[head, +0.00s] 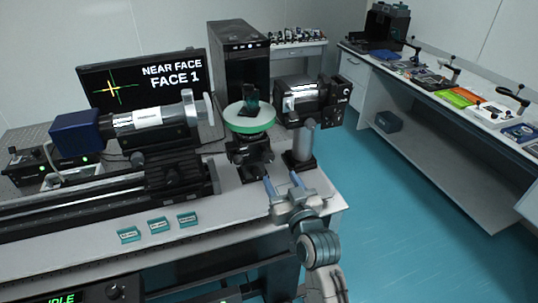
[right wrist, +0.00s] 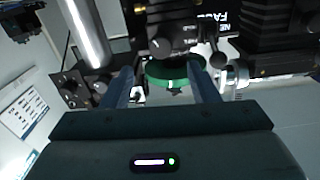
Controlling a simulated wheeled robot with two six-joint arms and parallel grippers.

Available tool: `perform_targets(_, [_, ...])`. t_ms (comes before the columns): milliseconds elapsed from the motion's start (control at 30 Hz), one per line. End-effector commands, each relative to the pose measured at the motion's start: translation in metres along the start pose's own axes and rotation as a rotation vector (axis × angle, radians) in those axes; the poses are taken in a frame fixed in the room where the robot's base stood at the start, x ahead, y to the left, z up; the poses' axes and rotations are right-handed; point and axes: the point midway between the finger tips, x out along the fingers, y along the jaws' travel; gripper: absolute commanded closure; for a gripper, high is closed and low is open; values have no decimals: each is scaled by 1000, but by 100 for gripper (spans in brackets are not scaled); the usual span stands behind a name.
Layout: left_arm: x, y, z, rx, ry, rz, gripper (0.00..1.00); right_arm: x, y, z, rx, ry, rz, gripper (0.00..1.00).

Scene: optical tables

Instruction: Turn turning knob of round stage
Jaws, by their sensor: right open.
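The round stage (head: 249,119) has a pale top with a green rim and stands on a black mount on the optical table. A small dark block (head: 251,98) stands on top of it. My right gripper (head: 281,180) is open and empty, in front of the stage and slightly to its right. In the right wrist view, the green rim (right wrist: 168,75) shows between the two open fingers. A silver knob-like part (right wrist: 238,74) lies just right of the right finger. I cannot tell for sure which part is the turning knob. My left gripper is not in view.
A silver post (head: 304,142) holding a black and silver device (head: 312,100) stands right of the stage. A barrel instrument (head: 150,120) on a rail lies to the left. A monitor (head: 140,82) reads "NEAR FACE FACE 1". Small teal labelled blocks (head: 159,225) lie in front.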

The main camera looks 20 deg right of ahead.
Motion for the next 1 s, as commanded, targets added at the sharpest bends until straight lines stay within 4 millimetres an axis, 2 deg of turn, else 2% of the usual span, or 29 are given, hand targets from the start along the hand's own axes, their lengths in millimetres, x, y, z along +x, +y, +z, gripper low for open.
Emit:
perform_targets(167, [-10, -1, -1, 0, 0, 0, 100, 24, 0, -4, -1, 1, -1, 46])
perform_targets(400, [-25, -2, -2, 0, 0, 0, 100, 71, 0, -3, -2, -2, 0, 46])
perform_targets(600, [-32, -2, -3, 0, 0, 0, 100, 96, 0, -1, 0, -2, 0, 46])
perform_targets(733, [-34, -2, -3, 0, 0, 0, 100, 103, 0, 1, -1, -2, 0, 46])
perform_targets(1000, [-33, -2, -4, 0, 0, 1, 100, 104, 0, 1, 0, -2, 0, 46])
